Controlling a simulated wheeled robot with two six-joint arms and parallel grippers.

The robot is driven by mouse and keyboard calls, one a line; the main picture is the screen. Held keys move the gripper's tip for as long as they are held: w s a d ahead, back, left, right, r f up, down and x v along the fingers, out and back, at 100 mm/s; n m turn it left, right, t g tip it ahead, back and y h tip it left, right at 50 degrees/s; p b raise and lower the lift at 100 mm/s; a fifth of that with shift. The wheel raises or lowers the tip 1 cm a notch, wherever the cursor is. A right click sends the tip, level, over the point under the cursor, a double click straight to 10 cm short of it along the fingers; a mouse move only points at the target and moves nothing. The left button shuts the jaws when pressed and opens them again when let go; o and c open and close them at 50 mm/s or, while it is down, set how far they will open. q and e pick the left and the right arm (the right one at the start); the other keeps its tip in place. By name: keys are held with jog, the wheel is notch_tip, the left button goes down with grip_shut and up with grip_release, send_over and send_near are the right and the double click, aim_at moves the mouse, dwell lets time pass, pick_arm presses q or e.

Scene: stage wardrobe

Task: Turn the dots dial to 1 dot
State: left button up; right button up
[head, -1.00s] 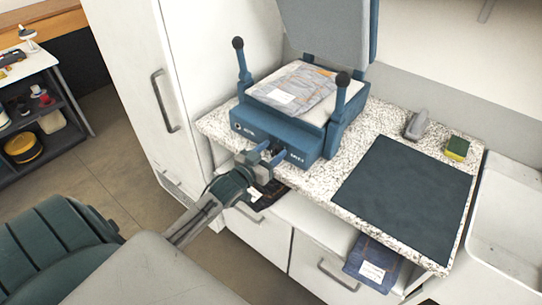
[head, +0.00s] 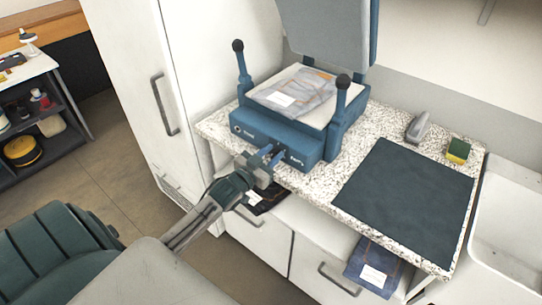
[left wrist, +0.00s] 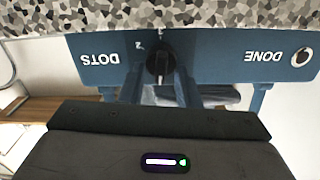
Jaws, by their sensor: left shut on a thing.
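The blue press (head: 285,138) stands on the speckled counter, its lid raised. In the left wrist view its front panel (left wrist: 225,55) appears upside down, with the words DOTS and DONE. The black dots dial (left wrist: 160,66) sits on that panel beside DOTS, with a small white mark near it. My left gripper (head: 268,157) is at the panel's front. In the left wrist view its fingers (left wrist: 160,80) are on either side of the dial, shut on it. The gripper hides the dial in the head view.
A folded denim garment (head: 297,92) lies on the press bed between two upright handles. A dark mat (head: 405,195), a grey object (head: 417,127) and a yellow-green sponge (head: 458,149) are on the counter to the right. Denim hangs from the drawers below. A white cabinet (head: 135,75) stands left.

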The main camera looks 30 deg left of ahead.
pick_arm(q)
jog(key=m+b, duration=0.2)
jog(key=m, duration=0.1)
jog(key=shift+d+f, duration=0.15)
jog(key=shift+f, duration=0.05)
jog(key=m+b, duration=0.2)
jog(key=m, duration=0.2)
jog(key=shift+d+f+m, duration=0.1)
jog(key=shift+d+m, duration=0.05)
jog(key=shift+m, duration=0.25)
jog(key=shift+d+m+b, duration=0.1)
jog(key=shift+m+b, duration=0.5)
jog(key=shift+m, duration=0.9)
jog(key=o, duration=1)
jog(key=shift+c, duration=0.2)
jog(key=shift+s, duration=0.1)
